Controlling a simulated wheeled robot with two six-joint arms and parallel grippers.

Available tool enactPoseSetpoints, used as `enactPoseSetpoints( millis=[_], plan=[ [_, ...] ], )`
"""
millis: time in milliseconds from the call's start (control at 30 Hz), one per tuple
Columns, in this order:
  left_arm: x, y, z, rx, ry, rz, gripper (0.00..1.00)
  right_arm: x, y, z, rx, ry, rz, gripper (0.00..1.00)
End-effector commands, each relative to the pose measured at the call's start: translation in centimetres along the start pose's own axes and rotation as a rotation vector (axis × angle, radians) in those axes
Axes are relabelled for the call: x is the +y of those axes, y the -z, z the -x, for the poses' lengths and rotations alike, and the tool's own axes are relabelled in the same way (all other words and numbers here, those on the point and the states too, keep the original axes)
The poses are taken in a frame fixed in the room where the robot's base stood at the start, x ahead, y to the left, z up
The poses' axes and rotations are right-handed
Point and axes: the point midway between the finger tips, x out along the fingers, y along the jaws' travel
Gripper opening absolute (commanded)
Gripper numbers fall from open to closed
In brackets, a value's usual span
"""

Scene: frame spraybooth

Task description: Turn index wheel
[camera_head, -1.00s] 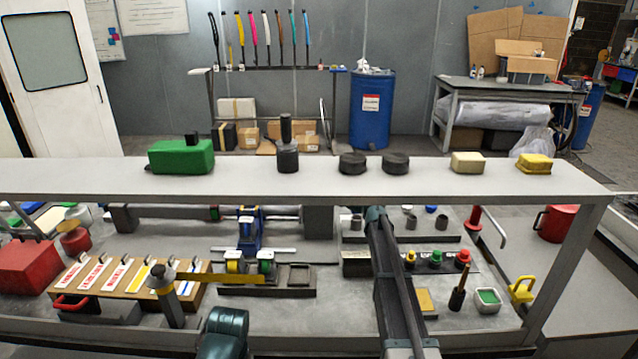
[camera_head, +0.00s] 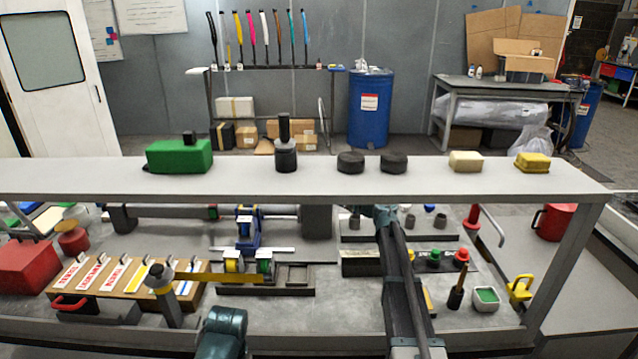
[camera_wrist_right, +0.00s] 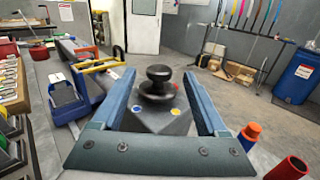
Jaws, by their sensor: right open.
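A black round knob (camera_wrist_right: 159,82) stands on a dark grey plate (camera_wrist_right: 150,118) with a yellow and a blue dot, in the right wrist view. It may be the index wheel; I cannot tell for sure. My right gripper (camera_wrist_right: 158,75) is open, its two blue fingers on either side of the knob. I see no clear contact. In the head view my right gripper (camera_head: 382,213) is partly hidden below the shelf edge, and the knob cannot be made out there.
A grey shelf (camera_head: 240,190) crosses above the bench with a green block (camera_head: 179,156) and several other items. A red button (camera_head: 461,255) and a green button (camera_head: 433,258) are right of my right arm. A label rack (camera_head: 118,292) stands at left.

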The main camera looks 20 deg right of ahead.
Motion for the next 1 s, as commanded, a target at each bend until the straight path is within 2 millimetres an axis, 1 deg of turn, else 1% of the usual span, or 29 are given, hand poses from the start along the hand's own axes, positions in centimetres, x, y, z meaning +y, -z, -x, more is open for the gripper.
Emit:
enactPoseSetpoints(
  millis=[33,100,300,400,500,600,1000],
  plan=[
    [0.0,0.0,0.0,0.000,0.000,0.000,0.00,0.2,0.0,1.6,0.000,0.003,0.000,0.76],
    [0.0,0.0,0.0,0.000,0.000,0.000,0.00,0.2,0.0,3.1,0.000,0.003,0.000,0.76],
    [0.0,0.0,0.0,0.000,0.000,0.000,0.00,0.2,0.0,6.9,0.000,0.001,0.000,0.76],
    [0.0,0.0,0.0,0.000,0.000,0.000,0.00,0.1,0.0,8.1,0.000,0.001,0.000,0.76],
    [0.0,0.0,0.0,0.000,0.000,0.000,0.00,0.1,0.0,8.9,0.000,0.000,0.000,0.76],
    [0.0,0.0,0.0,0.000,0.000,0.000,0.00,0.1,0.0,9.3,0.000,-0.001,0.000,0.76],
    [0.0,0.0,0.0,0.000,0.000,0.000,0.00,0.0,0.0,9.4,0.000,-0.001,0.000,0.76]
  ],
)
